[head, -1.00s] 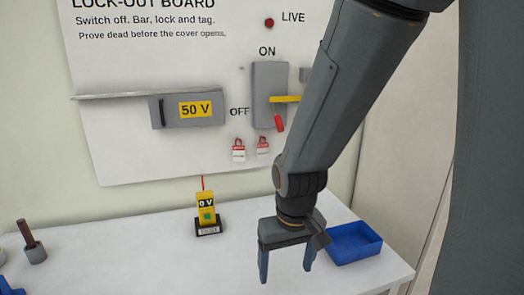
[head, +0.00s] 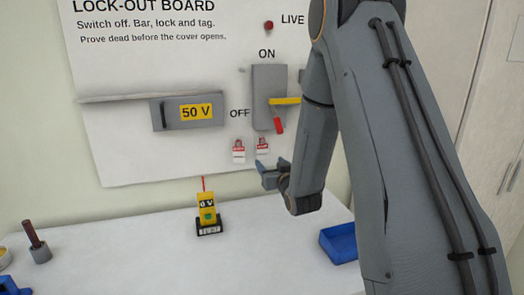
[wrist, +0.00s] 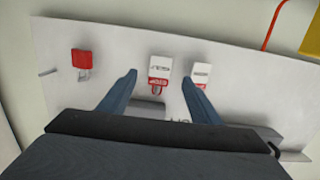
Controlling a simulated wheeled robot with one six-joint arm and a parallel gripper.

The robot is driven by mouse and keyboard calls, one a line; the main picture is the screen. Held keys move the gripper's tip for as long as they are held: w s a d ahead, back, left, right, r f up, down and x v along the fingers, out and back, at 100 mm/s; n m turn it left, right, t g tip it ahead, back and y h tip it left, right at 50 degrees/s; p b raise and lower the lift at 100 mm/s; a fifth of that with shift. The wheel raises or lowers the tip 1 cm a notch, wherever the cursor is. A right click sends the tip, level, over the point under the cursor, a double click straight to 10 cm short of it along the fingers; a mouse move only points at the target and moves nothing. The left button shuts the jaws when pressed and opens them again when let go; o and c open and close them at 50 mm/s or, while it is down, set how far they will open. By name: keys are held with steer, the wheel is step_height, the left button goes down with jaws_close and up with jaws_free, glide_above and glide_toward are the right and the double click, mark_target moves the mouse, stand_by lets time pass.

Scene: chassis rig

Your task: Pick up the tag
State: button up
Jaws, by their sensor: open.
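Two red-and-white tags hang on the lower part of the white lock-out board: a left tag (head: 238,152) and a right tag (head: 263,147). My gripper (head: 265,172) is open in front of the board, just below the right tag. In the wrist view, which sees the board upside down, one tag (wrist: 158,70) lies between the two open fingers (wrist: 160,78). The other tag (wrist: 201,72) is by the right fingertip. Neither tag is held; whether a finger touches one is unclear. A red padlock (wrist: 82,60) hangs left of the tags in the wrist view.
A grey switch box (head: 268,95) with a yellow bar and red handle is above the tags. A grey 50 V cover (head: 188,110) is at left. A yellow tester (head: 207,208) stands on the white bench (head: 130,250); a blue tray (head: 330,245) is at right.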

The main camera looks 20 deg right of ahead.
mark_target(262, 150)
steer(key=shift+t, duration=0.4)
steer(key=shift+w+r+p, duration=0.2)
steer(key=shift+w+p, duration=0.45)
steer(key=shift+w, duration=0.7)
steer(key=shift+w+r+p, duration=0.2)
steer(key=shift+w+p, duration=0.45)
steer(key=shift+w, duration=0.75)
steer(key=shift+w+r+p, duration=0.2)
steer(key=shift+w+p, duration=0.45)
steer(key=shift+w, duration=0.7)
steer(key=c, duration=1.1)
